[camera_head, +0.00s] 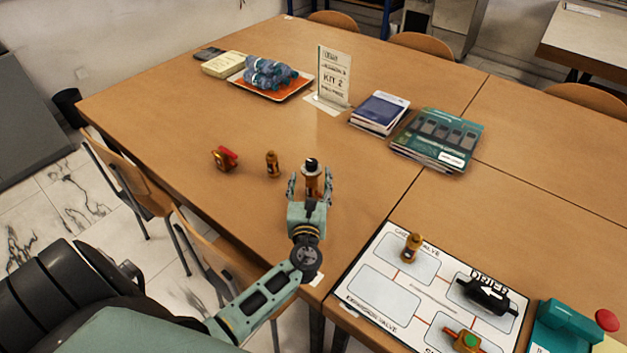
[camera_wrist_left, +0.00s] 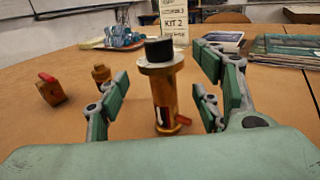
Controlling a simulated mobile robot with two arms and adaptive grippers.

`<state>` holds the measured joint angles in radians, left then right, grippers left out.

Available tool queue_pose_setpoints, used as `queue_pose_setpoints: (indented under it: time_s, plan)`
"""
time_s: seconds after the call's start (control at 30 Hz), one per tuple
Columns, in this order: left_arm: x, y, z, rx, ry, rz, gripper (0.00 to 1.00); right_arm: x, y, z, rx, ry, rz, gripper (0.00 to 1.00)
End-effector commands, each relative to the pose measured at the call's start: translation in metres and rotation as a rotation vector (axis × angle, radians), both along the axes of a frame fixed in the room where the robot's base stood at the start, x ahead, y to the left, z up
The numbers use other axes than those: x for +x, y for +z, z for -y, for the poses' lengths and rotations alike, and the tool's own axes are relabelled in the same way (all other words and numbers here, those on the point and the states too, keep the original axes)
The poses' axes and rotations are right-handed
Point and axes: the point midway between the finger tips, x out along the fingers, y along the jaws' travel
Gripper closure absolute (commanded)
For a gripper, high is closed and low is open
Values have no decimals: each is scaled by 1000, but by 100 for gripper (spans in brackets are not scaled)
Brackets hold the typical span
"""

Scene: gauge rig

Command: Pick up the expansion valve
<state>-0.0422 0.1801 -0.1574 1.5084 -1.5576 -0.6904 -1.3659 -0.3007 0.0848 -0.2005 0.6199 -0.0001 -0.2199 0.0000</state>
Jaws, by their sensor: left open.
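A brass cylinder with a black cap (camera_head: 312,167) stands upright on the table; no readable label on it says whether it is the expansion valve. My left gripper (camera_head: 310,180) is open, with a finger on each side of this cylinder. In the left wrist view the brass cylinder (camera_wrist_left: 166,98) stands between the spread green fingers, with gaps on both sides and a small red part low on its side. A red-topped brass valve (camera_head: 225,158) and a small brass fitting (camera_head: 272,164) stand to the left. My right gripper is not in view.
A white board (camera_head: 386,291) with outlined, labelled spaces lies front right; it holds a brass fitting (camera_head: 411,247), a black part (camera_head: 487,295) and a green-topped part (camera_head: 464,341). A teal box with a red knob (camera_head: 570,325) stands beside it. Books, a KIT 2 sign (camera_head: 333,76) and an orange tray (camera_head: 289,94) stand behind.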

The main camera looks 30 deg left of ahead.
Motion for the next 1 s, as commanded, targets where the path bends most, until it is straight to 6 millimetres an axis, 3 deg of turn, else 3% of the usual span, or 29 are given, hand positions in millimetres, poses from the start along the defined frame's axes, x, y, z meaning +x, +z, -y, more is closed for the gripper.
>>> queue_pose_setpoints:
  time_s: [0.2, 0.5, 1.0]
  plan:
    - [26, 2, -17, 2, 0, 1, 40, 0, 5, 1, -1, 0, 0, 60]
    - [30, 0, -19, -1, 0, 1, 40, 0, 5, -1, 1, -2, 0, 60]
    - [30, 1, -19, -1, 0, 1, 83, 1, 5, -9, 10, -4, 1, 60]
